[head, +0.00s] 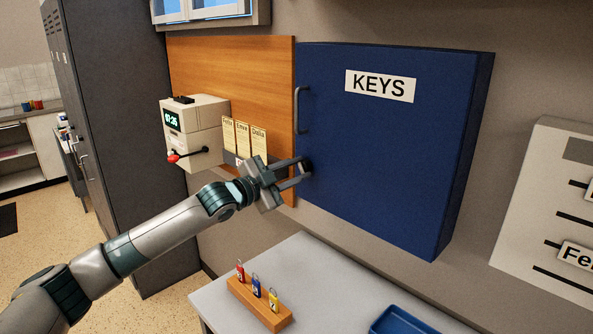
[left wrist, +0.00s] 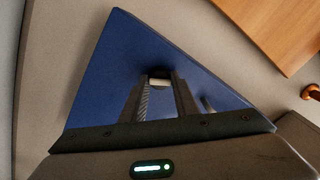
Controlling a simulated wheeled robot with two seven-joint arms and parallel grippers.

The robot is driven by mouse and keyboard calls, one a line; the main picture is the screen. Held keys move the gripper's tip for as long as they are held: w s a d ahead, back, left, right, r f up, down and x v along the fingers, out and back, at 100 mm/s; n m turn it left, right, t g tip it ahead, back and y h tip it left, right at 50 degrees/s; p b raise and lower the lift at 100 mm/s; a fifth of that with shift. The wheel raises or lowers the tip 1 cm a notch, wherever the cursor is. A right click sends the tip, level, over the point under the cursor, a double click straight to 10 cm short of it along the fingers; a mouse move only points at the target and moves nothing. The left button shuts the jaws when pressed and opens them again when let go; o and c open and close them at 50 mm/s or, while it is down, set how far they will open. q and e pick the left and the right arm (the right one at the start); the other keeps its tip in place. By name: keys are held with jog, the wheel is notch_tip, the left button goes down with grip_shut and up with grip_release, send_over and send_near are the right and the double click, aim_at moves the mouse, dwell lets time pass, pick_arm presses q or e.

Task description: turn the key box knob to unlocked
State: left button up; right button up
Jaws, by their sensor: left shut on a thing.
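The blue key box (head: 385,150) hangs on the wall with its door shut and a "KEYS" label (head: 381,86) near the top. A handle (head: 302,110) is on the door's left side. My left gripper (head: 305,168) is at the door's lower left, below the handle, shut on the dark knob (head: 308,166). The fingers hide part of the knob. In the left wrist view, the two fingers (left wrist: 160,98) close around the knob (left wrist: 159,77), which shows a pale front and dark top against the blue door. Which way the knob points cannot be told. My right gripper is not in view.
A time clock (head: 195,130) with a red-tipped lever and several cards (head: 244,142) are on the wooden board (head: 265,70) at left.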

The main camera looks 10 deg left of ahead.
pick_arm(q)
jog(key=m+p, duration=0.1)
jog(key=m, duration=0.2)
jog(key=shift+r+m, duration=0.1)
jog(key=shift+m, duration=0.2)
jog(key=shift+m+p, duration=0.5)
jog(key=shift+m, duration=0.7)
jog(key=o, duration=1)
jog(key=shift+o, duration=0.2)
